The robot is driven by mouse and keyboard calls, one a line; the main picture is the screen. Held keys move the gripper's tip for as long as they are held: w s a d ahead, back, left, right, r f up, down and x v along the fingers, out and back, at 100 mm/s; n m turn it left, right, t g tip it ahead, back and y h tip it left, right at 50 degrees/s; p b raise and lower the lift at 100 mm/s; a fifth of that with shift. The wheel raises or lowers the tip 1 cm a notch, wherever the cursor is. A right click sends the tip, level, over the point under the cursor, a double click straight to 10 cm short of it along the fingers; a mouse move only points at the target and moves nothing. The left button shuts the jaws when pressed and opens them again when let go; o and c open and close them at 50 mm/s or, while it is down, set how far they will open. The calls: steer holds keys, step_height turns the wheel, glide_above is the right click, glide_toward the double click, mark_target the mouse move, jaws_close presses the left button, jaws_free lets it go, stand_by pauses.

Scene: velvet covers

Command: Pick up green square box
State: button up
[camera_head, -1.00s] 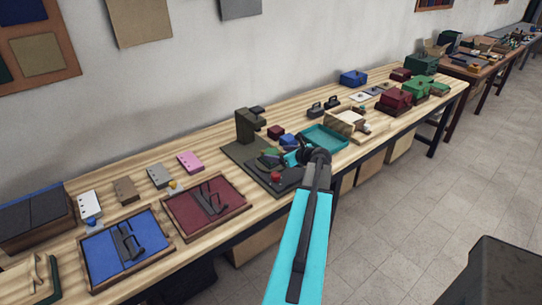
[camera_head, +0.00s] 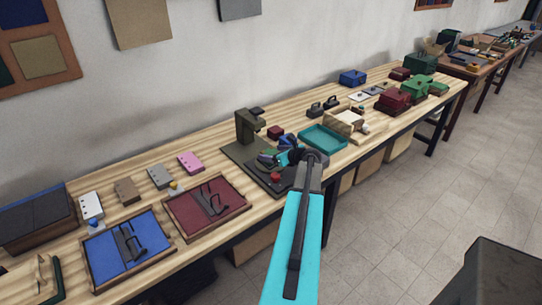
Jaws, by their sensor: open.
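My gripper (camera_head: 283,158) is small in view at the end of my cyan arm, over the dark base of an olive press-like machine (camera_head: 246,127) on the wooden table. It is open. Small green and blue items lie right at the gripper, partly covered by it; I cannot tell whether it touches them or whether one is a square green box. Farther right on the same table sit a green box (camera_head: 415,87) and a dark green box (camera_head: 420,64), both well away from my gripper.
A teal tray (camera_head: 323,139) lies just right of my gripper. A small red knob (camera_head: 275,178) is in front. Maroon (camera_head: 207,206) and blue (camera_head: 125,245) framed panels lie at left. Dark red boxes (camera_head: 393,100) stand at right.

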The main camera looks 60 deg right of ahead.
steer(key=shift+w+d+f, duration=0.2)
steer(key=shift+w+f, duration=0.1)
steer(key=shift+w, duration=0.25)
steer(key=c, duration=1.2)
steer(key=shift+r, duration=0.1)
steer(key=shift+r+b, duration=0.6)
steer(key=shift+r, duration=0.85)
steer(key=s+a+r+b, duration=0.2)
steer(key=s+a+b, duration=0.2)
steer(key=s, duration=1)
steer(key=a, duration=0.2)
steer(key=shift+s+a, duration=0.3)
steer(key=shift+a, duration=0.1)
